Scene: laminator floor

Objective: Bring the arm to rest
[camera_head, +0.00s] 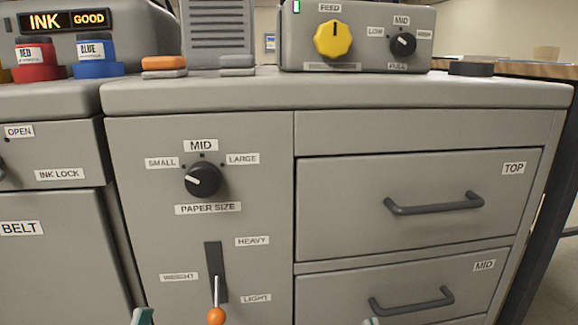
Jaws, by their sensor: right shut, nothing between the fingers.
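My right gripper (372,321) shows only as a small pale teal tip at the bottom edge, below the MID drawer handle. It is shut and empty, with no contact visible. Another teal tip, apparently my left gripper (143,316), shows at the bottom edge, left of the weight lever. Too little of it shows to tell its jaws. Most of both grippers and both arms is out of the picture.
The orange-tipped weight lever (216,315) juts out between the tips. Above it is the paper size knob (203,180). The TOP drawer (340,190) and MID drawer (330,285) look shut, with protruding handles. Ink bottles and a FEED box (357,55) stand on top.

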